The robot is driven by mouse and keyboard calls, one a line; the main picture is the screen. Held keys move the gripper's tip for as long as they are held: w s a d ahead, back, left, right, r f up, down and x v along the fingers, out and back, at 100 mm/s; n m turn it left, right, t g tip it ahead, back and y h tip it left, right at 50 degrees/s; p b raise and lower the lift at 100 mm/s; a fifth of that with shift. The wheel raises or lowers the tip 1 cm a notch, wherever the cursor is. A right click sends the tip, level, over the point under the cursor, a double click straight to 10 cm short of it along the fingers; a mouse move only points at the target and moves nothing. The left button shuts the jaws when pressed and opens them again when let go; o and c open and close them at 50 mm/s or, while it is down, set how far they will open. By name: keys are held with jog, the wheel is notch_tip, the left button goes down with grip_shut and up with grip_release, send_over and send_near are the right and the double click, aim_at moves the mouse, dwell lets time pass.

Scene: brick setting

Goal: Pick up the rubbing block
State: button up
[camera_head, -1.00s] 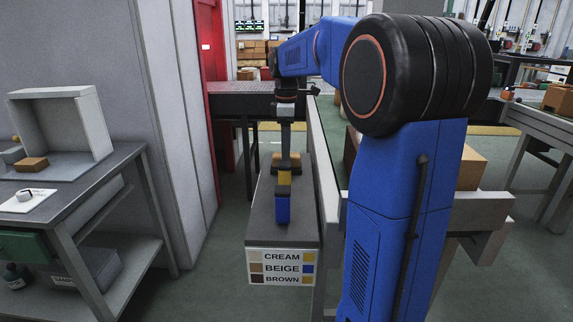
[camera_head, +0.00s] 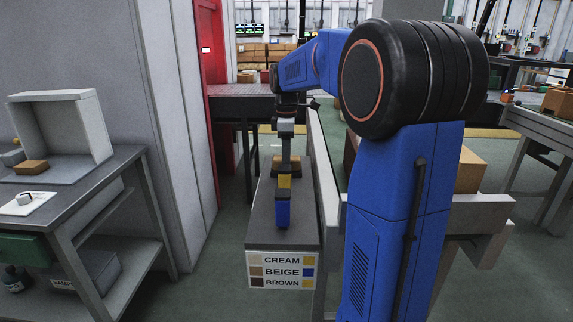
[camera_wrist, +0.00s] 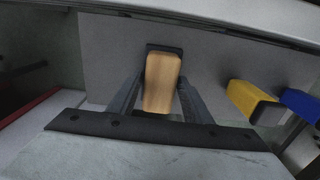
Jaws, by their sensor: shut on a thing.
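The rubbing block (camera_wrist: 163,78), pale wood-coloured with a dark end, sits between the two fingers of my gripper (camera_wrist: 161,92) in the wrist view. The fingers are shut on its sides. In the head view my gripper (camera_head: 286,158) reaches down over the narrow grey bench, behind the yellow block (camera_head: 284,181). A brownish shape with a dark base shows around its fingertips there, small and partly hidden. I cannot tell whether the held block is clear of the bench.
A blue block (camera_head: 283,213) stands in front of the yellow one on the bench (camera_head: 262,222). A colour sign (camera_head: 282,270) hangs on its front. A pale rail (camera_head: 322,180) runs along its right side. A work table (camera_head: 75,205) stands at the left.

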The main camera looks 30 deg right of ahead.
notch_tip(320, 180, up, 10)
dwell(0.5)
